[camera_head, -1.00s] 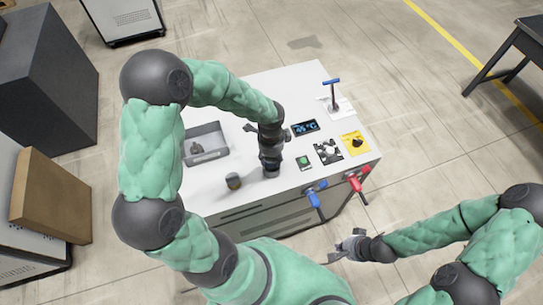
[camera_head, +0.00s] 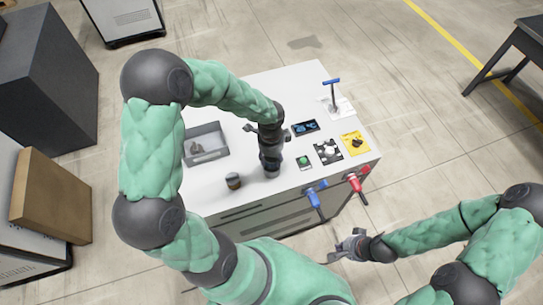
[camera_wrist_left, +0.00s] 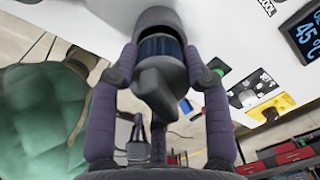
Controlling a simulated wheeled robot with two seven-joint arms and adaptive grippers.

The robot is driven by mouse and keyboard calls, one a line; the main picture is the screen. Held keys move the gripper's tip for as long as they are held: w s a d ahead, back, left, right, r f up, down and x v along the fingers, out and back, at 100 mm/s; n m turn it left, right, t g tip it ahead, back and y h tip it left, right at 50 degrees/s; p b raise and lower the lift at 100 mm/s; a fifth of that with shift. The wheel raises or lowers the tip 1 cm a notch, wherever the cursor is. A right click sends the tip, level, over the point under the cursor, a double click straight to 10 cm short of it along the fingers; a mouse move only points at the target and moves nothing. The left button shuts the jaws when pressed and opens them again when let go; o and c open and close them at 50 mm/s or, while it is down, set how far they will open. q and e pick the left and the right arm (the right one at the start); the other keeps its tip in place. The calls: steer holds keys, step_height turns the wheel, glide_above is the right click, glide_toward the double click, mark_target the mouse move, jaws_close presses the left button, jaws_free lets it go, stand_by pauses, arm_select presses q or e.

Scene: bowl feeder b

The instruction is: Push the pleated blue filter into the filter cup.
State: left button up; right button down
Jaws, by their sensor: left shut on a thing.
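The pleated blue filter (camera_wrist_left: 160,47) shows in the left wrist view, partly inside the mouth of a grey cup (camera_wrist_left: 157,17), which I take as the filter cup. A grey angular tab (camera_wrist_left: 155,88) sticks out from the filter toward my wrist. My left gripper (camera_wrist_left: 161,64) is shut on the filter, with one finger on each side close to the cup's rim. How deep the filter sits is hard to tell. In the head view the cup (camera_head: 272,172) stands on the white machine top under my left gripper (camera_head: 271,160). My right gripper (camera_head: 347,246) is empty, in front of the machine.
A small dark cup-like part (camera_head: 233,182) stands left of the filter cup. A grey tray (camera_head: 218,157) holds a grey part.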

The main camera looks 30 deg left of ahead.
arm_select(q)
steer(key=shift+f+b, duration=1.15)
steer(key=shift+f, duration=0.25)
steer(key=o, duration=1.2)
steer(key=shift+o, duration=0.2)
step_height(320, 180, up, 12)
steer(key=shift+s, duration=0.1)
stand_by(0.4)
